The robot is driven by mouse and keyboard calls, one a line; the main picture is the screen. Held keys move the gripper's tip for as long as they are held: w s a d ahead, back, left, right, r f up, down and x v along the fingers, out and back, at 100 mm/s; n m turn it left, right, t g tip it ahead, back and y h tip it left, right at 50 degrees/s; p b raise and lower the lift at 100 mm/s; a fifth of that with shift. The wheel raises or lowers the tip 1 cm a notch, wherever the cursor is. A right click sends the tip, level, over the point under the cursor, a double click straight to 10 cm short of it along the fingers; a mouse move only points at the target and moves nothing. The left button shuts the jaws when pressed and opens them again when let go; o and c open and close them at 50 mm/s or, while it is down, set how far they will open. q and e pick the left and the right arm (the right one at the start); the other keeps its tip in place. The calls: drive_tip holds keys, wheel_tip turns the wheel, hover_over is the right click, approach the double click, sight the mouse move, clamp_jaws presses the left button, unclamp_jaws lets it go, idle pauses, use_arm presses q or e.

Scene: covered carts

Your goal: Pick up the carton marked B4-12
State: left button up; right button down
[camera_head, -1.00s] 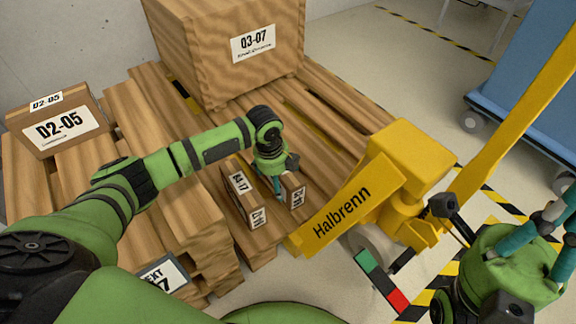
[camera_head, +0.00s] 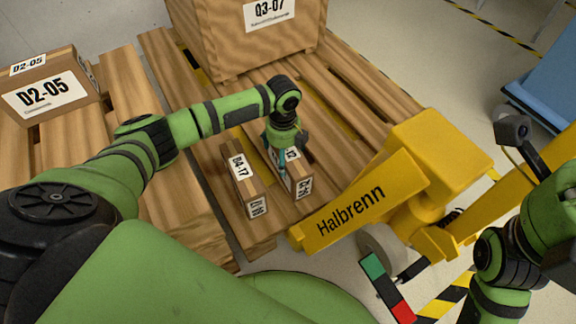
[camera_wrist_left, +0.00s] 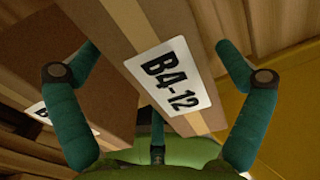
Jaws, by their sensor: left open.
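The carton marked B4-12 (camera_wrist_left: 169,78) fills the middle of the left wrist view, its white label facing the camera. In the head view it is the right one of two small narrow cartons (camera_head: 302,186), standing on the wooden pallet and partly hidden by my left gripper (camera_head: 281,153). My left gripper is open, with one teal finger on each side of the carton in the left wrist view (camera_wrist_left: 158,50). Whether the fingers touch it I cannot tell. My right arm shows at the right edge of the head view, but its fingers are out of frame.
A similar carton whose label ends in 4-17 (camera_head: 242,183) stands close on the left. A yellow Halbrenn pallet jack (camera_head: 351,203) stands close on the right. A large Q3-07 crate (camera_head: 245,45) is behind, and carton D2-05 (camera_head: 85,70) is at far left.

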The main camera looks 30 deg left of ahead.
use_arm(q)
drive_tip(key=shift+f, duration=0.25)
drive_tip(key=c, duration=1.6)
drive_tip(key=shift+w, duration=0.1)
drive_tip(key=shift+r, duration=0.2)
drive_tip(key=shift+c, duration=0.2)
